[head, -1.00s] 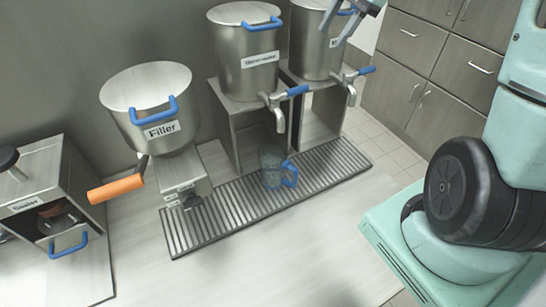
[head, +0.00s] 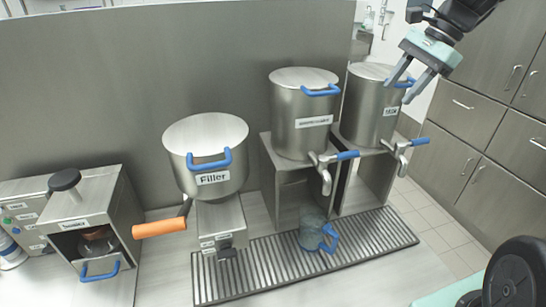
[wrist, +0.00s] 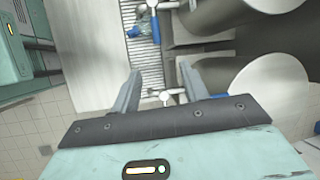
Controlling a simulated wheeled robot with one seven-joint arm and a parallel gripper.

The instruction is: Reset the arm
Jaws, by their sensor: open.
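My gripper (head: 408,82) is at the upper right in the head view, raised in front of the right-hand steel pot. Its two fingers are apart with nothing between them. The wrist view also shows my gripper (wrist: 158,88) with its fingers spread and empty, above the taps and drip grate. My arm reaches in from the top right corner of the head view.
A cup with a blue handle (head: 314,232) stands on the drip grate (head: 262,266). The filler (head: 207,155), middle pot (head: 303,115) and right pot (head: 372,105) line the wall. A sealer (head: 84,222) is at left. Cabinets (head: 490,110) stand at right.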

